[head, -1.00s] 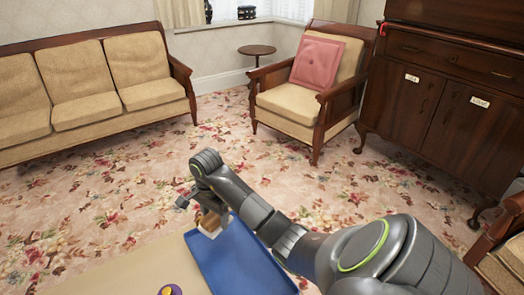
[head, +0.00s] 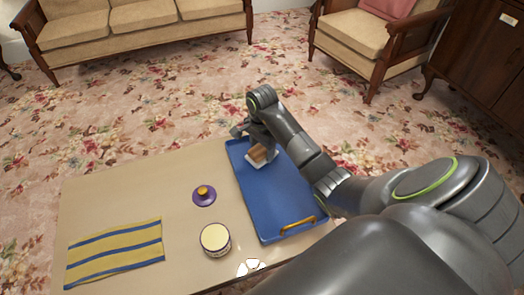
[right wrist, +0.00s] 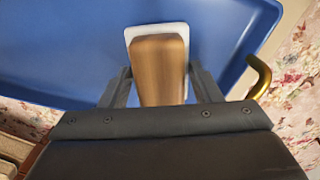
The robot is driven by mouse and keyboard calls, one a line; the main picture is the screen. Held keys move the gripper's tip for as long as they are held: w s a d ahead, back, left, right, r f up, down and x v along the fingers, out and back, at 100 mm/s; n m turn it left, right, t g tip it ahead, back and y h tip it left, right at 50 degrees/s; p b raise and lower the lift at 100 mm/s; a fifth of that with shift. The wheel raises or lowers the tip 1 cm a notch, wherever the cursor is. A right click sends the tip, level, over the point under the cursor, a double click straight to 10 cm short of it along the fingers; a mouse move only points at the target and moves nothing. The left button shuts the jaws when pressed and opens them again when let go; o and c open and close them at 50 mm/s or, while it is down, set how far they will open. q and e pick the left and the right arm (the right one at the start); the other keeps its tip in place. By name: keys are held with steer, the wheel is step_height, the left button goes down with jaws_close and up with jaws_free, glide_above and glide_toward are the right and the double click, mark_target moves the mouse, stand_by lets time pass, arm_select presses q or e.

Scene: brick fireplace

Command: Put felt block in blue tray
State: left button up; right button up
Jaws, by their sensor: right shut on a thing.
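The felt block (head: 259,155), a brown wooden block with a white felt base, is at the far end of the blue tray (head: 270,200). My right gripper (head: 256,143) is shut on it from above. In the right wrist view the block (right wrist: 158,70) stands between the two fingers of the gripper (right wrist: 159,78), with the blue tray (right wrist: 70,50) behind it. The white base shows within the tray's outline; I cannot tell whether it touches the tray floor. My left gripper is not in view.
The tray lies on a beige table (head: 130,205) and has a yellow handle (head: 298,226). Left of it are a purple lid with an orange knob (head: 204,195), a round jar (head: 215,240) and a striped cloth (head: 115,252).

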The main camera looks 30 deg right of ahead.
steer(key=shift+f, duration=0.3)
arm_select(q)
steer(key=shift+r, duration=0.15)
arm_select(e)
steer(key=shift+f, duration=0.15)
steer(key=o, duration=1)
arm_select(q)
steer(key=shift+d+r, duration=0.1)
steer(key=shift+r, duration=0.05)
